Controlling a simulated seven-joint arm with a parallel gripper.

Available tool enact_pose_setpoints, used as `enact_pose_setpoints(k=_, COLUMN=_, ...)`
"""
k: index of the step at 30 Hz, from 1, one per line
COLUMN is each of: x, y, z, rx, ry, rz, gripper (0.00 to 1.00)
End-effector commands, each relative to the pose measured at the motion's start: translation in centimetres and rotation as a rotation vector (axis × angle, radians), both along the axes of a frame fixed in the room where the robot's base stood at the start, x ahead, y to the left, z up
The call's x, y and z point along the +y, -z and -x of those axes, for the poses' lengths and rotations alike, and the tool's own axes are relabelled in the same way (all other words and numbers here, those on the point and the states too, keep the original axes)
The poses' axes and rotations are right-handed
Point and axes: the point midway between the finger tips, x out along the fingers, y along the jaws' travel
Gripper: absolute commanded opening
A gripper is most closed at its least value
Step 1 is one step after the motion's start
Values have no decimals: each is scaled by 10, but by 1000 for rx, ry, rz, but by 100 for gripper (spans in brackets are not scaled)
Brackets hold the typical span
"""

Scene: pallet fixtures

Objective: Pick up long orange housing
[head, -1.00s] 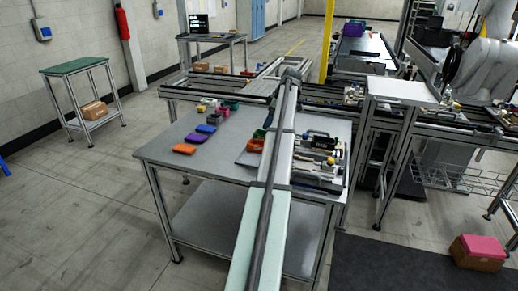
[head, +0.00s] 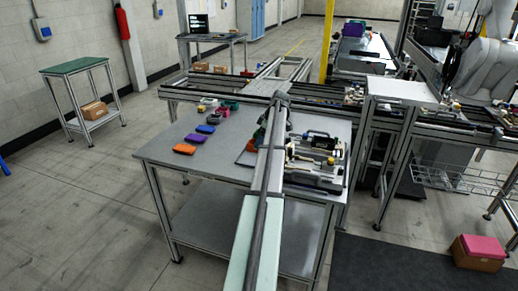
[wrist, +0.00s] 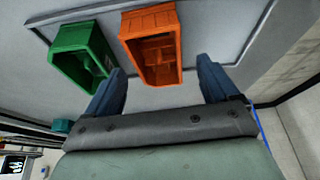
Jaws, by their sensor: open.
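In the wrist view a long orange housing (wrist: 150,47), an open box with inner ribs, stands on a light grey tray (wrist: 215,12). My gripper (wrist: 160,66) is open and empty, its two blue fingers apart with the near end of the orange housing between them in the picture. I cannot tell how far above it they are. A green housing (wrist: 82,54) stands just left of the orange one, near the left finger. In the head view the orange housing (head: 251,146) is partly hidden by my arm, and the gripper is not clearly visible.
Another orange part (head: 185,149) lies on the grey table (head: 215,165) at the left, with purple, blue and other coloured parts behind it. A fixture with tools (head: 318,160) is right of my arm. The table's front left is clear.

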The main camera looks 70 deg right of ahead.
Motion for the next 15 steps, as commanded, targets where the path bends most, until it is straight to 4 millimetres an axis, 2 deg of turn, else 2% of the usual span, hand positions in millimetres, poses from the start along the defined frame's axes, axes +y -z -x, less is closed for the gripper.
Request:
enact_pose_setpoints(k=6, x=0, y=27, z=-10, rx=0, ry=0, rz=-1, gripper=87)
enact_pose_setpoints(k=15, x=-1, y=30, z=-12, rx=0, ry=0, rz=0, gripper=86)
